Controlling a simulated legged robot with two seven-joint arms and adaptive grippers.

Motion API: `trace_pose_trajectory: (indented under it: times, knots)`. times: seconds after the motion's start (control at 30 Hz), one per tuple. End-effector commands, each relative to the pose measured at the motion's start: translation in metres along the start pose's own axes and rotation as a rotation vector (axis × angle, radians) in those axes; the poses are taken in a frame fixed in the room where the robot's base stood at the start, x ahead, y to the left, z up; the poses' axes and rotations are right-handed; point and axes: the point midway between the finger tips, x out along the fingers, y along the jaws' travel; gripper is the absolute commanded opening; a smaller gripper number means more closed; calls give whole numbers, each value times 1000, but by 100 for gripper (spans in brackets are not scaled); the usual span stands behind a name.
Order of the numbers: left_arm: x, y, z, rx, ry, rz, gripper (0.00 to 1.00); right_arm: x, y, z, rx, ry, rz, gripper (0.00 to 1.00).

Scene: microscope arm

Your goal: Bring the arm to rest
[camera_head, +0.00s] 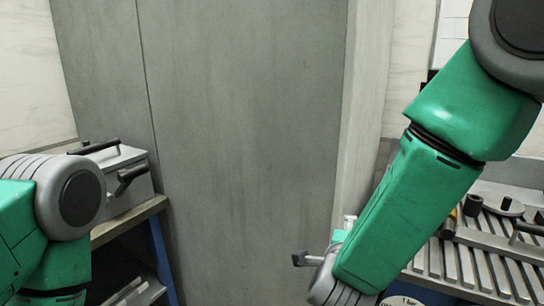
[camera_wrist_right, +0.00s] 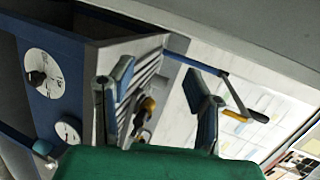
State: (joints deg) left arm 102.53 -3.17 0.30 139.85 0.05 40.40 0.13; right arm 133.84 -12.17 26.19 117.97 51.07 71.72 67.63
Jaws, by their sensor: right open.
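No microscope can be made out for certain. My right arm (camera_head: 415,200) reaches down from the upper right in the head view, its wrist low at the bottom centre-right. My right gripper (camera_wrist_right: 157,80) is open in the right wrist view, its two fingers apart with nothing held between them. Past the right finger, a thin bar ends in a dark handle (camera_wrist_right: 238,98) with a yellow part near it; the fingers do not visibly touch it. My left arm (camera_head: 50,220) is at the left edge; its gripper is out of view.
A grey box with black handles (camera_head: 120,180) stands on a bench at the left. A slatted metal rack (camera_head: 485,255) with small parts is at the right, behind my right arm. A blue-grey cabinet with white dials (camera_wrist_right: 42,72) is at the left in the wrist view.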

Motion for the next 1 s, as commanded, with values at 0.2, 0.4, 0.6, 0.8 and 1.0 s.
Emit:
trace_pose_trajectory:
  times: [0.2,0.4,0.6,0.8,1.0]
  knots:
    - [4,-1,0,-2,0,-1,46,-8,167,-62,-677,-251,319,44]
    - [7,0,1,-1,0,-1,46,-66,292,-132,-1174,-604,559,44]
    - [9,0,0,0,0,0,46,-146,365,-187,-1502,-983,704,44]
    - [9,0,1,-1,0,0,46,-189,386,-210,-1629,-1188,748,44]
    - [9,-1,1,-2,0,-1,46,-192,389,-215,-1636,-1211,747,44]
